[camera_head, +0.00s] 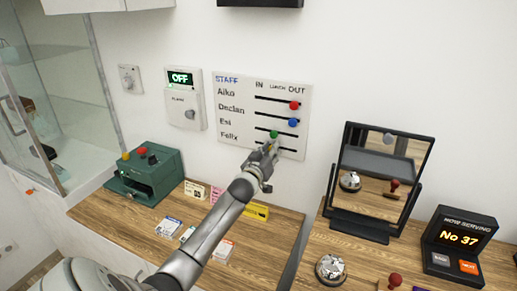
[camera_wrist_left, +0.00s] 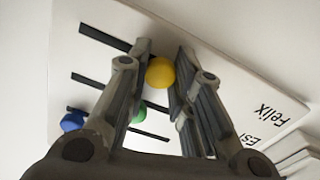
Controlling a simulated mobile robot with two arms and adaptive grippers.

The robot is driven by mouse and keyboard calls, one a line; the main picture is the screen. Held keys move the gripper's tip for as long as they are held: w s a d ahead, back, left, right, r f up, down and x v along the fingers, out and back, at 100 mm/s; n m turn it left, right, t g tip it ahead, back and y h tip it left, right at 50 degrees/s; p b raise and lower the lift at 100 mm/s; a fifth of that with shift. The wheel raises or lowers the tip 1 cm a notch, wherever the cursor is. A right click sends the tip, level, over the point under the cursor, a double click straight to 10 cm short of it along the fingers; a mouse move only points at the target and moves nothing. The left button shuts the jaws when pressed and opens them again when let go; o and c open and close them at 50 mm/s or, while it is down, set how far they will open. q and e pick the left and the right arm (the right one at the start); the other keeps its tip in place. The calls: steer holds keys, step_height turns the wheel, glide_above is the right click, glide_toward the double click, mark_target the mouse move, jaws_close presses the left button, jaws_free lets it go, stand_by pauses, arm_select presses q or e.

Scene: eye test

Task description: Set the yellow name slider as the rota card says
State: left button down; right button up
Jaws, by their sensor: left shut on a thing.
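The white STAFF board (camera_head: 232,138) hangs on the wall with slots for Aiko, Declan, Esi and Felix under IN, LUNCH and OUT. The yellow slider (camera_wrist_left: 160,72) is in Felix's bottom slot, between the fingers of my left gripper (camera_wrist_left: 158,80); the exact stop is unclear. In the head view my left gripper (camera_head: 264,152) covers it. The red slider (camera_head: 293,105) and the blue slider (camera_head: 293,122) are at the OUT end. The green slider (camera_head: 274,134) is near the middle of Esi's slot. I cannot tell which card is the rota card. My right gripper is out of view.
Small cards (camera_head: 195,190) and a yellow block (camera_head: 257,211) are on the wooden counter (camera_head: 110,210) below. A green machine (camera_head: 146,175) is at left. At right are a mirror (camera_head: 380,165), a bell (camera_head: 331,269) and a NOW SERVING display (camera_head: 460,240).

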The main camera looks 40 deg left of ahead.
mark_target(293, 150)
arm_select(q)
steer(key=d, duration=0.2)
steer(key=w+d, duration=0.1)
steer(key=d, duration=0.1)
steer(key=w+d, duration=0.1)
steer(key=d, duration=0.1)
steer(key=shift+d, duration=0.2)
steer(key=c, duration=1.6)
jaws_free()
steer(key=o, duration=0.4)
steer(key=shift+d+r, duration=0.1)
steer(key=shift+d, duration=0.05)
